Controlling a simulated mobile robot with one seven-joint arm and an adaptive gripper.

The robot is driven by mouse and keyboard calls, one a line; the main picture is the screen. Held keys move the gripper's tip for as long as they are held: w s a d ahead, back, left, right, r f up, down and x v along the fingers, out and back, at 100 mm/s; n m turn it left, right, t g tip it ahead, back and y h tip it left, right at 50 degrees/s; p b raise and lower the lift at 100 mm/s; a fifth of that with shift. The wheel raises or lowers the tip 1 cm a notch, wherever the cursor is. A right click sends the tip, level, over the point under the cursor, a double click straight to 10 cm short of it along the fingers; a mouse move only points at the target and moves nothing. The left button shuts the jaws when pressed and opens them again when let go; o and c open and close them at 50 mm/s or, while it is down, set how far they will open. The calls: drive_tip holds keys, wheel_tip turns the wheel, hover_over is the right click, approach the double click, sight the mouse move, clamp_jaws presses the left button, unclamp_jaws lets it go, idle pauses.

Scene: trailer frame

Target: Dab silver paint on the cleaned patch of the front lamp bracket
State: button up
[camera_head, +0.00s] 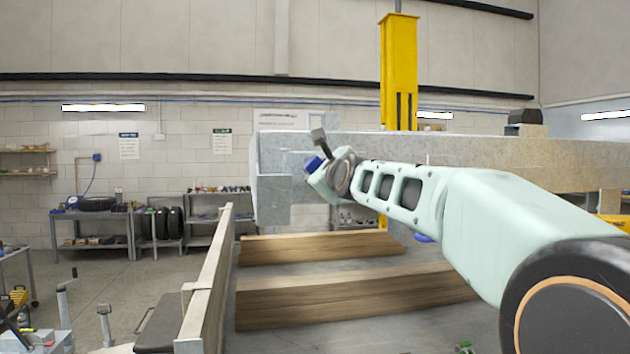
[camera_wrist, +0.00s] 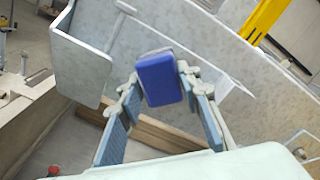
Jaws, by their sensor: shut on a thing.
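My gripper (camera_wrist: 160,95) is shut on a blue block-like thing (camera_wrist: 158,78) with a pale back edge, held between its fingertips. In the head view the blue thing (camera_head: 313,163) shows at the end of my arm, close in front of the grey trailer frame (camera_head: 272,195). I cannot tell whether it touches the frame. The frame's speckled grey end plate (camera_wrist: 82,65) shows left of the blue thing in the wrist view. I cannot make out a lamp bracket, a cleaned patch or silver paint for certain.
Timber beams (camera_head: 350,292) lie below the frame. A pale rail (camera_head: 208,285) runs at the left. A yellow column (camera_head: 399,75) stands behind the frame. Benches (camera_head: 92,225) with tyres and parts stand at the back wall. The floor (camera_head: 120,275) between is largely open.

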sight(307, 169)
drive_tip(key=shift+w+d+b, duration=0.25)
drive_tip(key=shift+d+b, duration=0.6)
drive_tip(key=shift+b, duration=0.15)
drive_tip(key=shift+w+d+b, duration=0.25)
drive_tip(key=shift+d+b, duration=0.6)
drive_tip(key=shift+b, duration=0.15)
drive_tip(key=a+p, duration=0.1)
drive_tip(key=p, duration=0.1)
drive_tip(key=s+a+p, duration=0.1)
drive_tip(key=a+p, duration=0.2)
drive_tip(key=p, duration=0.1)
drive_tip(key=shift+s+a+r, duration=0.15)
drive_tip(key=shift+a+r, duration=0.15)
drive_tip(key=shift+a, duration=0.05)
drive_tip(key=shift+s+a+p, duration=0.25)
drive_tip(key=shift+a+p, duration=0.6)
drive_tip(key=shift+p, duration=0.25)
drive_tip(key=shift+s+a+f, duration=0.15)
drive_tip(key=shift+a+f, duration=0.05)
